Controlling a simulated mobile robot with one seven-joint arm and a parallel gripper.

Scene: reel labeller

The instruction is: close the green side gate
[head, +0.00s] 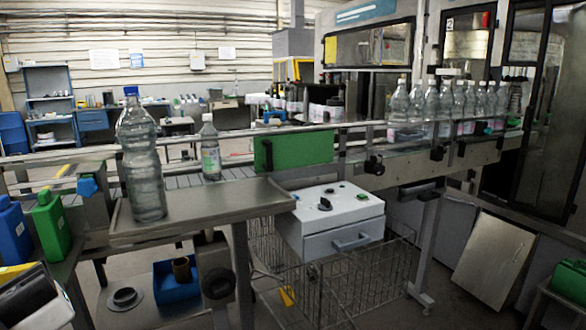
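The green side gate (295,150) is a flat green panel at the near side of the conveyor, in the middle of the head view. It stands upright, roughly in line with the guide rail (358,126), with dark fittings near both ends. I cannot tell whether it is fully shut or stands slightly off the rail. My gripper cannot be made out in this view, and nothing is seen touching the gate.
A large clear bottle (142,160) stands on the metal side table (200,208) at the near left. A smaller bottle (210,150) stands on the conveyor left of the gate. A grey control box (330,220) and wire basket (345,285) are below. Several bottles (440,105) stand right.

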